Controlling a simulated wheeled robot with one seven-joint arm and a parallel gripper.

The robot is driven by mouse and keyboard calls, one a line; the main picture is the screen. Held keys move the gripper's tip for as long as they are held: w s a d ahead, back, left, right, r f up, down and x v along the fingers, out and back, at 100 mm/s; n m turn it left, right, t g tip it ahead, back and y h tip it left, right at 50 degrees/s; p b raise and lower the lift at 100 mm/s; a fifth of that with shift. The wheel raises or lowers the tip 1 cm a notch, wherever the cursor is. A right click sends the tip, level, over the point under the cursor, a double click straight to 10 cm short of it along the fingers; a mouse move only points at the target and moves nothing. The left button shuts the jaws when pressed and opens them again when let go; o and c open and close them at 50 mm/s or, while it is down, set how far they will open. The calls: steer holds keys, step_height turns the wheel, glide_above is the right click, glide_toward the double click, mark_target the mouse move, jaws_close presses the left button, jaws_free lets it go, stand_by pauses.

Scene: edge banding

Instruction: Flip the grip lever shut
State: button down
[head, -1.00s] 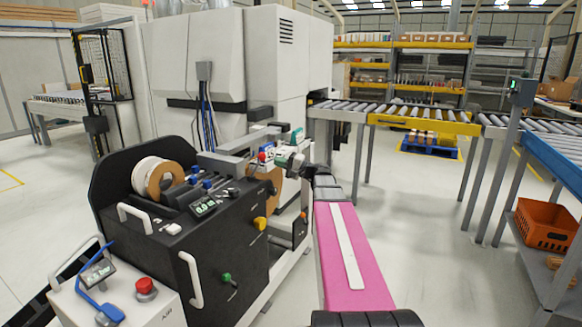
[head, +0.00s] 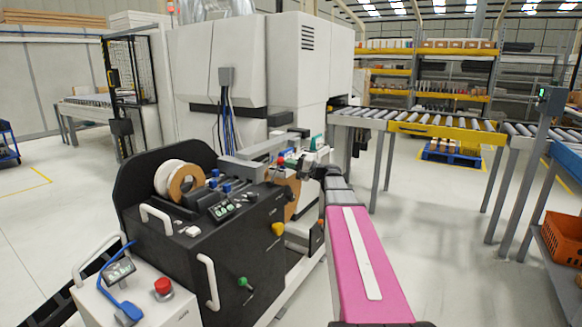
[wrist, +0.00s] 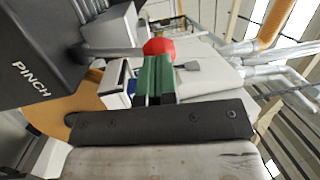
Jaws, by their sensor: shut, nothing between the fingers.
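A lever with a red knob (wrist: 158,47), which I take as the grip lever, shows in the wrist view. Its grey shaft sticks out beside a dark block marked PINCH (wrist: 35,85). The roof lies to the right in this view, so the lever seems to stand roughly upright. My gripper (wrist: 156,62) has green fingers, shut and empty, with their tips right beside the knob; I cannot tell whether they touch it. In the head view the red knob (head: 281,160) is small, just left of my gripper (head: 299,162). The lever's base is partly hidden.
The black edge-banding unit (head: 240,235) stands at left front, with a tape roll (head: 178,178) and a yellow knob (head: 278,230). A white machine cabinet (head: 300,60) rises behind it. A roller conveyor (head: 440,126) is at right. The floor (head: 445,220) right of my arm is clear.

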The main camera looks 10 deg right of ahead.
steer(key=w+a+r+m+g+h, duration=0.1)
steer(key=w+a+r+g+h, duration=0.2)
steer(key=w+a+g+h, duration=0.3)
steer(key=shift+w+a+m+h, duration=0.3)
steer(key=shift+w+a+h, duration=0.7)
steer(key=shift+w+a, duration=0.9)
steer(key=shift+w, duration=0.1)
steer(key=r+v, duration=0.1)
steer(key=v, duration=1.3)
steer(key=shift+w+a, duration=0.25)
steer(key=shift+w, duration=0.05)
